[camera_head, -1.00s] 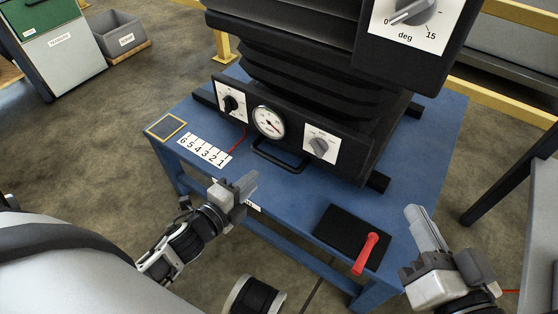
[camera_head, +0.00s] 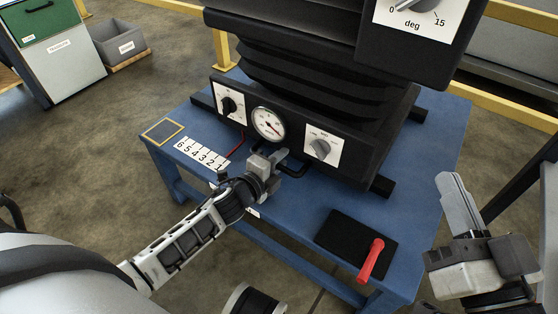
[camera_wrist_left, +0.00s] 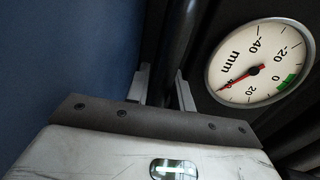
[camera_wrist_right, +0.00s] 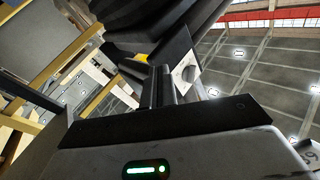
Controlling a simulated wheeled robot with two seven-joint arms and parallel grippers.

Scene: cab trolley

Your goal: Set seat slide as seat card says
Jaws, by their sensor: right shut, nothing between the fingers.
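The black loop handle (camera_head: 295,165) sits low at the front of the black seat base (camera_head: 330,170). My left gripper (camera_head: 272,160) is at the handle's left part. In the left wrist view its fingers (camera_wrist_left: 162,88) stand on both sides of a dark bar (camera_wrist_left: 178,45); whether they press on it is unclear. The round mm gauge (camera_head: 268,124) shows large in the left wrist view (camera_wrist_left: 262,58). Its red needle points near 40, away from the green band by 0. My right gripper (camera_head: 458,205) is shut and empty, right of the table. I cannot make out a seat card.
A numbered strip (camera_head: 202,155) and a yellow-edged square (camera_head: 163,131) lie on the blue table (camera_head: 300,215).

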